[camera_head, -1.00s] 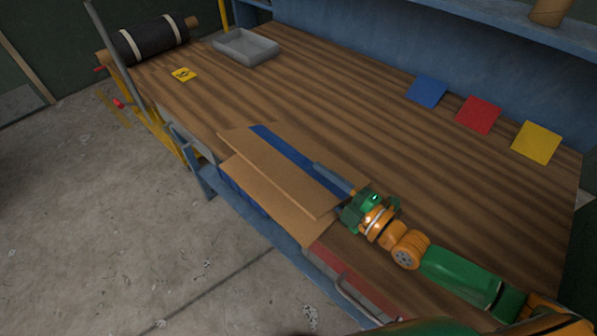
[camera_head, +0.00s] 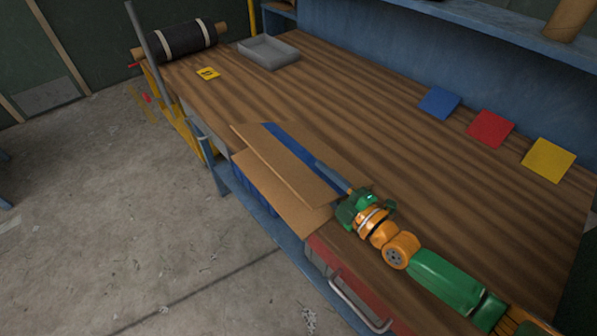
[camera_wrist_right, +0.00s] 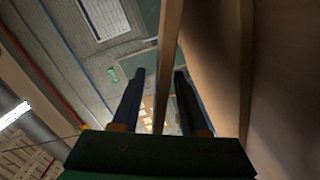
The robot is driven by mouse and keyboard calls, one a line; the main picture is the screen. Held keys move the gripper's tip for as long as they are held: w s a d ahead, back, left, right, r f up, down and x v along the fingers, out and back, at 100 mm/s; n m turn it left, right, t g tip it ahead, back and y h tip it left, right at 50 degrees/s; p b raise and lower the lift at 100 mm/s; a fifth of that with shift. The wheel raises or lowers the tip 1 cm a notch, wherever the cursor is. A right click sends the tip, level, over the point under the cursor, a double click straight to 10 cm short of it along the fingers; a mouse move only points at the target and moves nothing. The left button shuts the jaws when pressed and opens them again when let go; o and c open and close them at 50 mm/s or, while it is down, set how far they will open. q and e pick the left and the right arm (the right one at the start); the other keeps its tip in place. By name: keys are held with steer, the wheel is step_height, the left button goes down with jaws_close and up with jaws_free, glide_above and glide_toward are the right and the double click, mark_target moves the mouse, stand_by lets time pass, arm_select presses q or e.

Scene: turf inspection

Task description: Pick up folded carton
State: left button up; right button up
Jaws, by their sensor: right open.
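The folded carton (camera_head: 278,163) is a flat brown cardboard piece with a blue strip (camera_head: 290,145) along it. It lies at the workbench's front edge, with a lower flap reaching past the edge. My right gripper (camera_head: 326,172) is at the carton's near right end, its fingers pointing along it. In the right wrist view, the two dark fingers (camera_wrist_right: 159,74) are apart, and a thin brown cardboard edge (camera_wrist_right: 169,50) runs between them. A wider brown panel (camera_wrist_right: 215,60) stands to the right. Whether either finger touches the cardboard I cannot tell. My left gripper is out of view.
The wooden workbench (camera_head: 400,150) is mostly clear behind the carton. Blue (camera_head: 439,102), red (camera_head: 491,128) and yellow (camera_head: 549,159) squares lie at the back right. A grey tray (camera_head: 268,53), yellow card (camera_head: 208,73) and black roll (camera_head: 185,41) are at the far left. A red drawer (camera_head: 350,285) sits below.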

steer(key=shift+w+a, duration=0.4)
steer(key=shift+w, duration=0.15)
steer(key=shift+s, duration=0.1)
steer(key=shift+c, duration=0.6)
jaws_close()
